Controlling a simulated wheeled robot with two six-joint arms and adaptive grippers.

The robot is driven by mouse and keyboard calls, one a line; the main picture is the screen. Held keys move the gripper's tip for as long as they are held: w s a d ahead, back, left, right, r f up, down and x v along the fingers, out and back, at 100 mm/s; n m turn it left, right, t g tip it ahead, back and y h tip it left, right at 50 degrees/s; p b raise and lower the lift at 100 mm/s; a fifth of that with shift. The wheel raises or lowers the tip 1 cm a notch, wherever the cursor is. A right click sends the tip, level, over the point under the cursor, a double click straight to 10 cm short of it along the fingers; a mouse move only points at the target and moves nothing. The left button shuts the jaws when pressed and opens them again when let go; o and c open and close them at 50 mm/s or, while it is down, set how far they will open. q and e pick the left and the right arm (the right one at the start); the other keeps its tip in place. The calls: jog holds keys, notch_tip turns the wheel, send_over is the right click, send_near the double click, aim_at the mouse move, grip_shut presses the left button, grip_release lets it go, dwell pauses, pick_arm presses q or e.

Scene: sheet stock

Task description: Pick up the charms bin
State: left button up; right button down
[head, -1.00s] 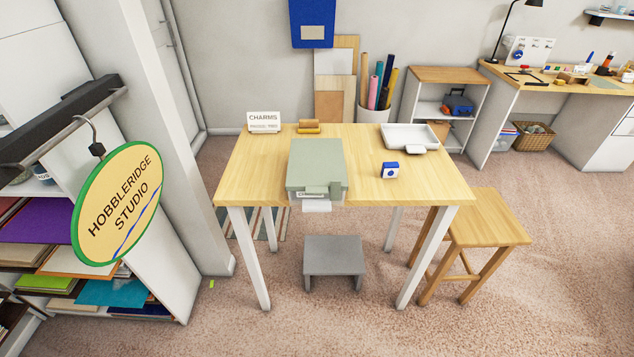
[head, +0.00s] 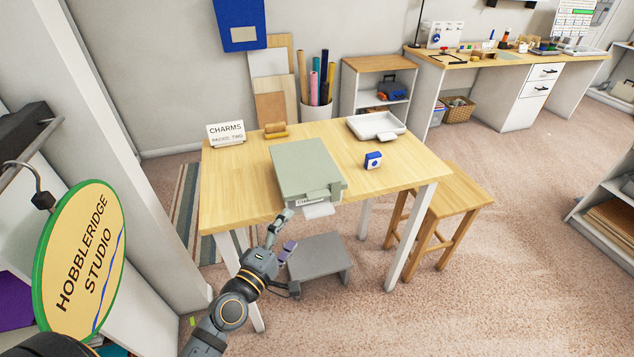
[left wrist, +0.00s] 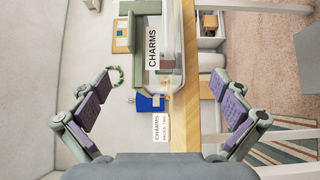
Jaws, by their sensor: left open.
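The charms bin (head: 306,170) is a sage-green box with a flat top. It sits near the front edge of the wooden table (head: 408,178), with a small label and a pale tab at its front. My left gripper (head: 287,230) is open and empty, just in front of the table edge, below and apart from the bin's front. In the left wrist view the bin's CHARMS label (left wrist: 152,45) shows ahead, between the two spread fingers (left wrist: 163,103). My right gripper is not in view.
A grey step stool (head: 318,259) is below, and a wooden stool (head: 445,205) is at right. A hanging round sign (head: 80,260) is at left.

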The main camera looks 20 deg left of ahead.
aim_at(311, 204)
pick_arm(q)
jog(key=w, duration=0.2)
jog(key=w+d+p, duration=0.1)
jog(key=w, duration=0.2)
jog(key=shift+w, duration=0.2)
jog(key=w, duration=0.2)
jog(key=w+d+p, duration=0.1)
jog(key=w, duration=0.1)
jog(key=shift+w+r, duration=0.2)
jog(key=shift+w, duration=0.15)
jog(key=shift+w+d+f, duration=0.1)
jog(key=shift+w, duration=0.1)
jog(key=shift+s, duration=0.1)
jog(key=shift+c, duration=0.8)
jog(key=c, duration=1.2)
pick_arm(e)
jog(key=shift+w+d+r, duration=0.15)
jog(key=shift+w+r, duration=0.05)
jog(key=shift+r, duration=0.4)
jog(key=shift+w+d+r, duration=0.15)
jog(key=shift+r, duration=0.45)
